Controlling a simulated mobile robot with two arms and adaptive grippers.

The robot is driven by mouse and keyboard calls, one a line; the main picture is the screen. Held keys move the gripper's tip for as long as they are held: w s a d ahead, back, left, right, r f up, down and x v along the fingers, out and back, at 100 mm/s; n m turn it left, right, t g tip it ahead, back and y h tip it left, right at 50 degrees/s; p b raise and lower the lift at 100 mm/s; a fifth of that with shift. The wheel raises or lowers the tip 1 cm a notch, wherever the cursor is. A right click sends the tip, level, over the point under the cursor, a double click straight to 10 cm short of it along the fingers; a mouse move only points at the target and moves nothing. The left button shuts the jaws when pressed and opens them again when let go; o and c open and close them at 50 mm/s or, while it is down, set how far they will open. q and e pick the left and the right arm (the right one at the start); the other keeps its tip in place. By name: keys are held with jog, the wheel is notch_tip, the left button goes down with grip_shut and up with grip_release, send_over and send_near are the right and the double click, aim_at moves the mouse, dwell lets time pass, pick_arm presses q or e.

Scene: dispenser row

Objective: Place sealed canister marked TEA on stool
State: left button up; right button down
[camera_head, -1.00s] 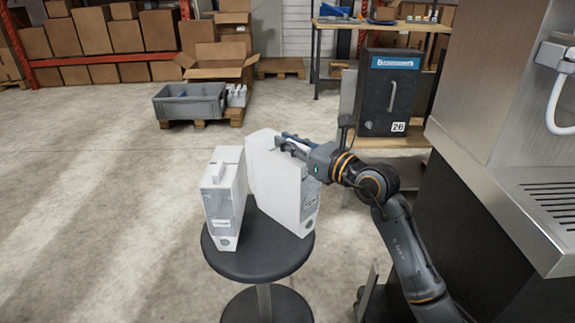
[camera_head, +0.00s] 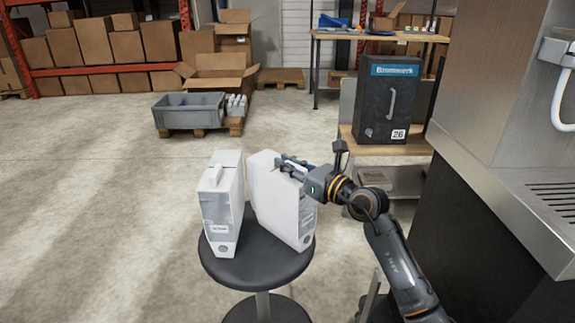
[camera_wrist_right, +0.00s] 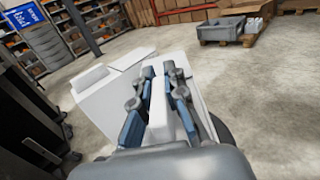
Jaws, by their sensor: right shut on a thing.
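A black round stool (camera_head: 255,266) stands in the middle of the head view. Two white canisters are at its top. The left canister (camera_head: 222,208) stands on the seat with a handle on top; its small label is too small to read. The right, bigger canister (camera_head: 283,205) leans slightly and is at or on the seat. My right gripper (camera_head: 290,167) is shut on the top of this right canister. In the right wrist view its blue-padded fingers (camera_wrist_right: 158,118) straddle the canister's white handle. Which canister is marked TEA I cannot tell. My left gripper is not in view.
A black cabinet (camera_head: 388,98) marked 26 stands on a wooden bench behind my right arm. A steel dispenser (camera_head: 515,170) is close on the right. A grey crate (camera_head: 188,112) and cardboard boxes are at the back. The floor left of the stool is clear.

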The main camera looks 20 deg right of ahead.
jog(key=c, duration=1.4)
grip_release()
jog(key=shift+f, duration=0.1)
